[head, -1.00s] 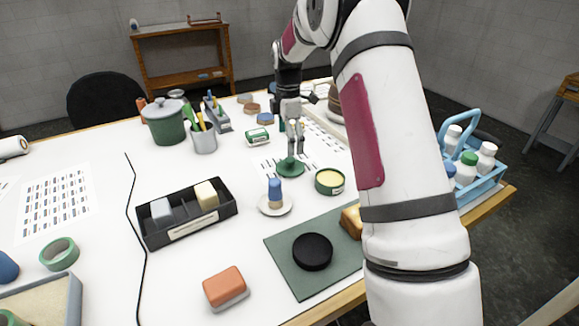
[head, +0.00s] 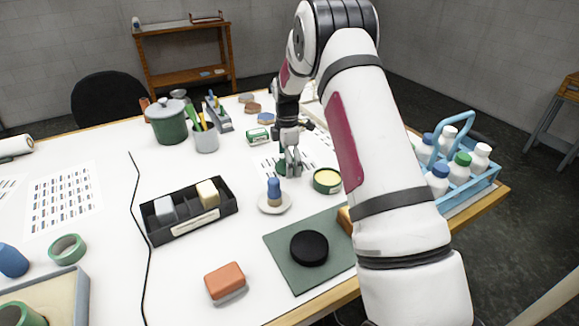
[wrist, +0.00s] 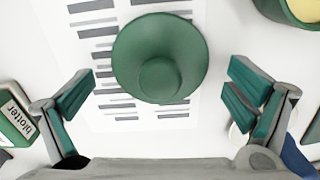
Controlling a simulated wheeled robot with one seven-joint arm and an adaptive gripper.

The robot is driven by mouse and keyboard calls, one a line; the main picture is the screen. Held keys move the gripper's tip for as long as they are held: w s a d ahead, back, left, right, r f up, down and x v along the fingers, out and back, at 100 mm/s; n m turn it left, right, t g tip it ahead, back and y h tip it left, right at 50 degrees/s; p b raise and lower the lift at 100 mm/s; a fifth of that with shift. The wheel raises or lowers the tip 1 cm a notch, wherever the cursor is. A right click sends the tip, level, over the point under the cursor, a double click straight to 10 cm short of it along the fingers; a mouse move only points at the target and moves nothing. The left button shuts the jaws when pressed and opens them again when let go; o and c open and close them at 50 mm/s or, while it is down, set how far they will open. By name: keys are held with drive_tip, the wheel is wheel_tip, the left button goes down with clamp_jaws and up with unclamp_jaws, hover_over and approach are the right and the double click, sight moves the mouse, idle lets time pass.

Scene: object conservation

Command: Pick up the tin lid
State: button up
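The tin lid is a round green disc with a green knob, lying on a printed sheet; it shows large in the wrist view (wrist: 138,45). In the head view my gripper (head: 291,168) hides most of the lid (head: 280,169). My gripper is open and empty, and in the wrist view its two fingers (wrist: 163,75) stand apart on either side of the lid's knob. I cannot tell whether they touch anything. An open green tin (head: 327,187) with pale yellow contents stands just right of the lid.
A blue-topped peg on a white saucer (head: 264,208) stands close in front of the gripper. A small green blotter box (wrist: 14,125) is at the left in the wrist view. A dark divided tray (head: 180,232) and a green mat (head: 290,274) with a black disc are nearer.

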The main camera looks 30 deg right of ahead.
drive_tip(key=c, duration=1)
drive_tip(key=shift+r, duration=0.1)
